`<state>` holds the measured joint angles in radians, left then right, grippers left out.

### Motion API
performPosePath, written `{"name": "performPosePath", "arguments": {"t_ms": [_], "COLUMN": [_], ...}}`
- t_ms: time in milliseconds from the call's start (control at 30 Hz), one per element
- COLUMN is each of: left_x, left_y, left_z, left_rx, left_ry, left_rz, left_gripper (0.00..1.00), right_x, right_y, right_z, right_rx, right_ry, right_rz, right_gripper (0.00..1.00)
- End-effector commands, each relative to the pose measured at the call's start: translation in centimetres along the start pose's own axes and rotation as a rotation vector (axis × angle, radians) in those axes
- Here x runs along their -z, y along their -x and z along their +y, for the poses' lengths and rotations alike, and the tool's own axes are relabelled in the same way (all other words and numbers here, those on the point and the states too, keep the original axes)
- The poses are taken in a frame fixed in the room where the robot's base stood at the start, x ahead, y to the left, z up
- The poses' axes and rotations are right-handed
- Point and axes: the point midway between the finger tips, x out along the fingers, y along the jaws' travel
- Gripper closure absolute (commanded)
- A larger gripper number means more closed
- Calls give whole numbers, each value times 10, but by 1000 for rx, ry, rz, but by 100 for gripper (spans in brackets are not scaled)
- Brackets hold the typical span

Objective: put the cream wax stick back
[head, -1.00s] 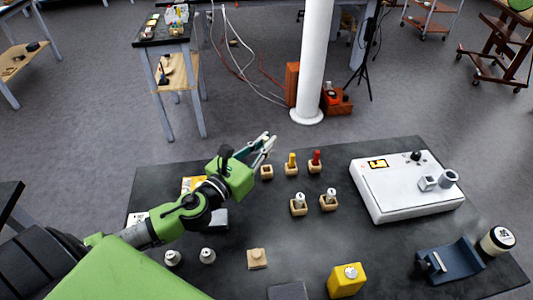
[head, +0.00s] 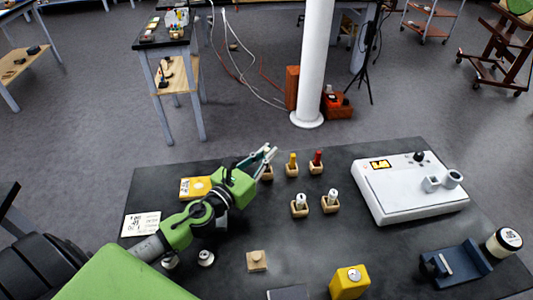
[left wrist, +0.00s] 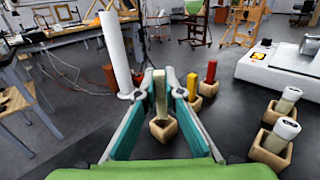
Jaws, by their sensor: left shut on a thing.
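The cream wax stick (left wrist: 160,92) stands upright between the fingers of my left gripper (left wrist: 160,84) in the left wrist view. My left gripper is shut on it. Its lower end is at a small wooden holder (left wrist: 164,128); I cannot tell whether it is inside the socket. In the head view my left gripper (head: 264,157) is just above that holder (head: 268,173), partly covering it, and the stick is hard to make out. A yellow stick (head: 292,158) and a red stick (head: 317,156) stand in neighbouring holders to the right. My right gripper is not in view.
Two holders with white-capped pieces (head: 300,200) (head: 331,197) stand in front of the coloured sticks. A white device (head: 405,190) fills the table's right. A yellow box (head: 349,283), a wooden block (head: 257,261) and a blue stand (head: 455,262) are nearer.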

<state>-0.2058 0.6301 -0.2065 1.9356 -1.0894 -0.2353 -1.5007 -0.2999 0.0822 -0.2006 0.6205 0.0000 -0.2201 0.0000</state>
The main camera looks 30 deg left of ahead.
Motion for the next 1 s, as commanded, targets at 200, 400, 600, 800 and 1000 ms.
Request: {"name": "performPosePath", "arguments": {"t_ms": [200,400,600,800,1000], "left_x": [8,7,7,1,-1], "left_y": [0,0,0,0,14], "left_z": [0,0,0,0,0], "left_rx": [0,0,0,0,0], "left_ry": [0,0,0,0,1], "left_rz": [0,0,0,0,3], "left_gripper": [100,75,75,75,75], "right_x": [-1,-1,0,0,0], "right_y": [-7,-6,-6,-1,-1], "right_z": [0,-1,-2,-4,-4], "right_rx": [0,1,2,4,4], "right_ry": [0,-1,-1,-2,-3], "right_rz": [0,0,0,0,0], "right_gripper": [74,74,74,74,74]}}
